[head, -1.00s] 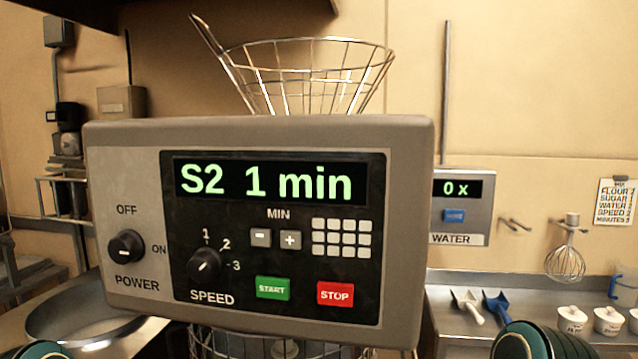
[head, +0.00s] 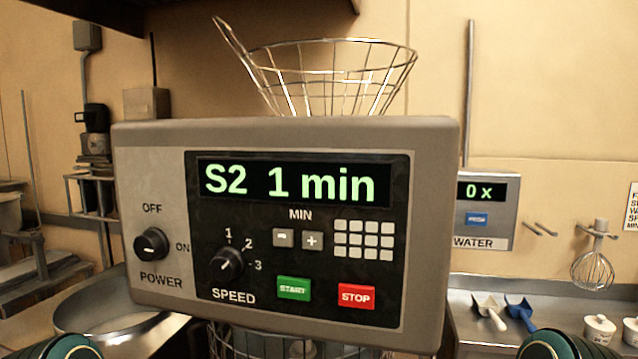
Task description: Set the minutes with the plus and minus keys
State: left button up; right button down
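The mixer control panel (head: 165,178) fills the middle of the head view. Its display (head: 290,183) reads "S2 1 min". The minus key (head: 283,237) and the plus key (head: 312,240) sit under the "MIN" label. The speed knob (head: 227,265) and the power knob (head: 151,244) are to their left. The green START key (head: 294,288) and the red STOP key (head: 356,296) are below. Only dark green rounded parts of my arms show at the bottom left and bottom right corners. Neither gripper's fingers are in view.
A wire guard (head: 330,75) rises behind the panel, and a metal bowl (head: 85,317) is at lower left. A water panel (head: 487,205) reading "0 x" hangs on the right wall.

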pick_arm(q)
grip_shut()
dwell(1.1)
